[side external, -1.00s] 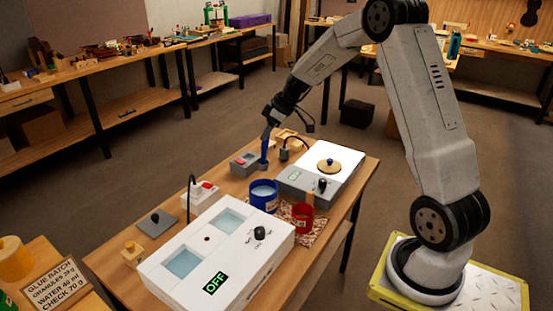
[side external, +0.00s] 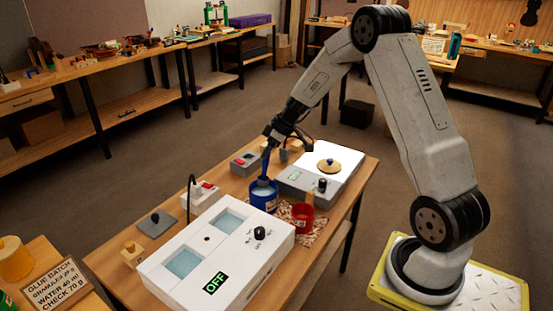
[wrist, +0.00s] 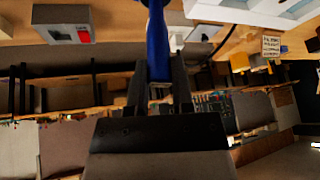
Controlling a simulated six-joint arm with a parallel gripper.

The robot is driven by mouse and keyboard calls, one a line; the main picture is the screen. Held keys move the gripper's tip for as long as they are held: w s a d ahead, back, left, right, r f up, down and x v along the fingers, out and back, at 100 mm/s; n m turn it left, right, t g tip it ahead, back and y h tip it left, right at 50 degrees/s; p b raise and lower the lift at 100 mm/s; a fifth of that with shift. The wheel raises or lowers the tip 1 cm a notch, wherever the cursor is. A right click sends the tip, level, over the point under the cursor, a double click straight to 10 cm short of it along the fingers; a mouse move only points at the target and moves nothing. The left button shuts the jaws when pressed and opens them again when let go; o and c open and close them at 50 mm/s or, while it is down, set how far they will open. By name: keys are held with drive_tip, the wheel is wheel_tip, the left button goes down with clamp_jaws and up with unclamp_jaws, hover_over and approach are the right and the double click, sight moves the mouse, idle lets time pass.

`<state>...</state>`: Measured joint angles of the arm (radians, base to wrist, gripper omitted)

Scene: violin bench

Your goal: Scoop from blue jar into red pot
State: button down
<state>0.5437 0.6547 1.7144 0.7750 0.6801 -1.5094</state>
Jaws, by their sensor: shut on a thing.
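My gripper (side external: 272,139) is shut on a blue scoop (side external: 265,163), held upright with a slight tilt. The scoop's lower end reaches into the mouth of the blue jar (side external: 263,197), so its tip is hidden. In the wrist view the blue handle (wrist: 157,50) stands between my two fingers (wrist: 160,88). The red pot (side external: 302,216) stands to the right of the blue jar on a speckled mat, with a wooden piece at its rim. The jar's contents are mostly hidden.
A white two-basin unit (side external: 215,255) reading OFF stands in front. A white device (side external: 322,175) with a knobbed gold lid is behind right. A grey box with a red switch (side external: 245,162) is behind the jar. A sign (side external: 60,284) stands lower left.

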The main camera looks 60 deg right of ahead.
sight(266, 171)
drive_tip(key=shift+f, duration=3.55)
drive_tip(key=shift+r, duration=0.2)
drive_tip(key=shift+r, duration=6.7)
drive_tip(key=shift+s, duration=0.1)
drive_tip(key=s+a+f, duration=0.1)
drive_tip(key=s, duration=0.6)
drive_tip(key=s+a+f+g+h, duration=0.1)
drive_tip(key=s+a+f, duration=0.1)
drive_tip(key=s, duration=0.5)
drive_tip(key=shift+s+a, duration=0.2)
drive_tip(key=shift+a, duration=0.1)
drive_tip(key=shift+f, duration=0.15)
drive_tip(key=w+d+f+m+g+y, duration=0.1)
drive_tip(key=w+d+f+g+y, duration=0.1)
drive_tip(key=d+f+y, duration=0.5)
drive_tip(key=shift+w+d+f+m+y, duration=0.2)
drive_tip(key=shift+m+y, duration=0.2)
drive_tip(key=shift+y, duration=0.5)
